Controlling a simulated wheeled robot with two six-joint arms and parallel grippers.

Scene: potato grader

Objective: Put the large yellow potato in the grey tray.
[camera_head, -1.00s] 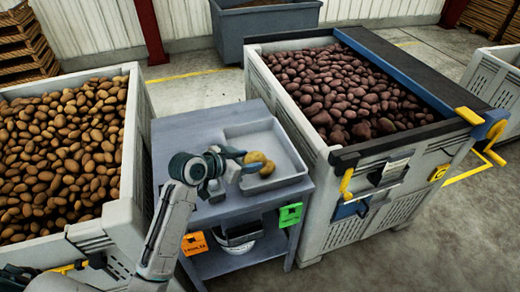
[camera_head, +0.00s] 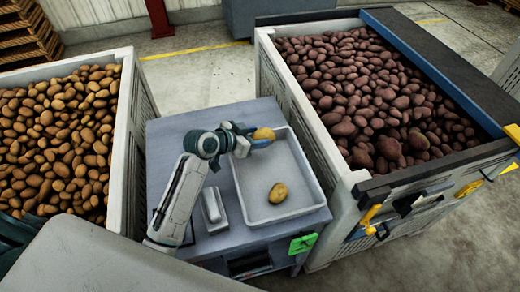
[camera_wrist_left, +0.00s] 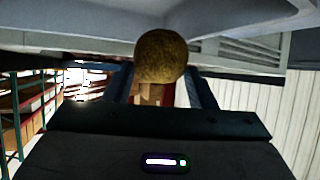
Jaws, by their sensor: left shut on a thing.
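My left gripper (camera_head: 252,138) is shut on a yellow-orange potato (camera_head: 264,134). In the head view the held potato appears over the far rim of the grey tray (camera_head: 237,190); its exact height is hard to tell. In the left wrist view this potato (camera_wrist_left: 160,56) sits between the two dark fingers. A second yellow potato (camera_head: 278,193) lies on the tray floor, toward the near side, clear of the gripper. Which potato is larger is not certain. My right gripper is not in view.
The tray stands on a grey table (camera_head: 180,128). A small pale block-shaped object (camera_head: 213,206) lies left of the tray. A crate of brown potatoes (camera_head: 127,150) stands left, a crate of reddish potatoes (camera_head: 300,118) right. A green tag (camera_head: 302,243) hangs at the table's front.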

